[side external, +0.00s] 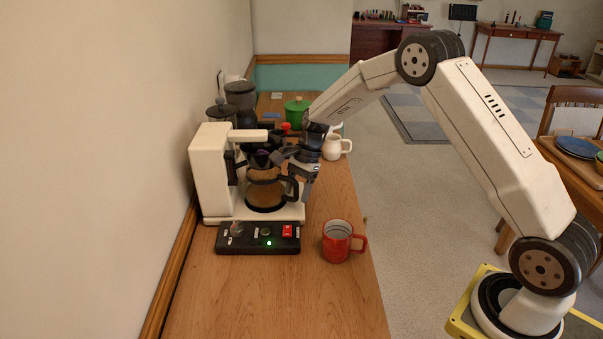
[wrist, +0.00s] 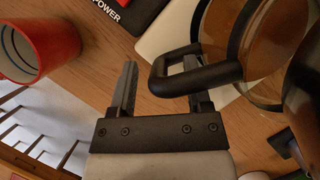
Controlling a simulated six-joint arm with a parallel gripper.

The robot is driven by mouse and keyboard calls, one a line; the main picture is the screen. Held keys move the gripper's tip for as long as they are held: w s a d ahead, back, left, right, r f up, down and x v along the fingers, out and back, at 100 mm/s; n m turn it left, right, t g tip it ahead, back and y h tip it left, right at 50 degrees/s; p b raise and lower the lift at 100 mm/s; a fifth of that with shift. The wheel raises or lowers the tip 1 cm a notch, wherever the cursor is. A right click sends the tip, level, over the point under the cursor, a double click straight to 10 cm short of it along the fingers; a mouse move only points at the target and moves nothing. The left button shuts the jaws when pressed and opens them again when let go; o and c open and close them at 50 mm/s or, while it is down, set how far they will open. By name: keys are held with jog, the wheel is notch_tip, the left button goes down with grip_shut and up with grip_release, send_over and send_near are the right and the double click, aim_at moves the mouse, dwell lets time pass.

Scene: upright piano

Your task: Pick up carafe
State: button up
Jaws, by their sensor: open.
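The glass carafe (side external: 265,190) with brown liquid and a black handle stands on the base of the white coffee maker (side external: 211,175). In the wrist view the carafe (wrist: 265,45) is at the upper right, and its black handle loop (wrist: 160,75) reaches in between my fingers. My gripper (wrist: 160,64) is open, one finger on the outer side of the handle's end bar and the other appearing within the loop. No grip on the handle shows. In the side view my gripper (side external: 298,170) is at the carafe's handle side, and partly hides the handle.
A red mug (side external: 337,241) stands in front of the coffee maker, near the black control panel (side external: 258,238). A cream jug (side external: 334,147), a green pot (side external: 296,111) and a dark grinder (side external: 240,103) stand further back.

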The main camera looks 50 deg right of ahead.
jog(key=shift+a+f, duration=0.1)
jog(key=shift+f, duration=0.2)
grip_shut()
jog(key=shift+r, duration=0.1)
dwell(1.4)
